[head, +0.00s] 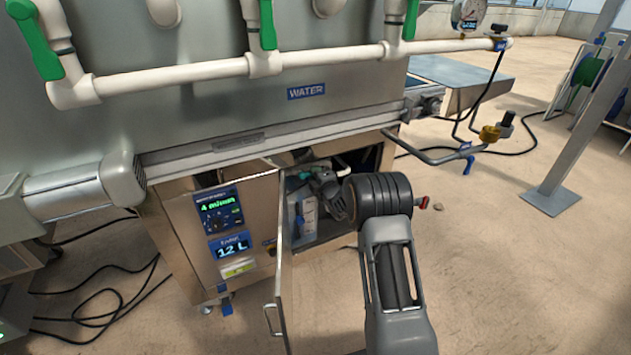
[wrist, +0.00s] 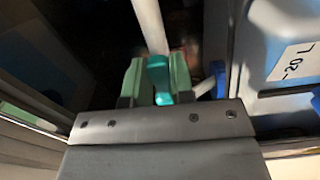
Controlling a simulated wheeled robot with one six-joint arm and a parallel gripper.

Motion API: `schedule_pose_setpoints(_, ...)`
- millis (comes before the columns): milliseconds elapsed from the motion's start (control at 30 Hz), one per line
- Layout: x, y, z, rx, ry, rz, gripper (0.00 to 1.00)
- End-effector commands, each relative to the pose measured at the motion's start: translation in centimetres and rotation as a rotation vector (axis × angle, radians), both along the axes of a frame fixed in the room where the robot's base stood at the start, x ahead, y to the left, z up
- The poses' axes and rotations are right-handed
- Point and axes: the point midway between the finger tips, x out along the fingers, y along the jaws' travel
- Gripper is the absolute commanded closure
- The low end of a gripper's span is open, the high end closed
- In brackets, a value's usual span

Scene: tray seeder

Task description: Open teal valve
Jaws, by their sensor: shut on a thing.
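The teal valve's handle (wrist: 159,82) is at the middle of the wrist view, beside a white pipe (wrist: 150,25). My gripper (wrist: 156,72) has its two green fingers on either side of the handle and is shut on it. In the head view my gripper (head: 322,178) is inside the open cabinet under the water tank. There the handle is too small and too covered to make out clearly.
The cabinet door (head: 284,260) stands open left of my arm. A white container marked 20 L (wrist: 295,65) is close on the right in the wrist view. Green-handled valves (head: 268,25) sit on the white pipe above. Black cables lie on the floor at left.

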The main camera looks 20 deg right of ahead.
Motion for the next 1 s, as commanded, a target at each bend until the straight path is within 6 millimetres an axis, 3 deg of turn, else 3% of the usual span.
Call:
schedule_pose_setpoints(700, 0.06, 0.10, 0.44, -0.060, -0.015, 0.002, 1.00)
schedule_pose_setpoints(733, 0.06, 0.10, 0.44, -0.060, -0.015, 0.002, 0.75)
schedule_pose_setpoints(1000, 0.02, -0.02, 0.34, -0.057, -0.013, 0.000, 0.52)
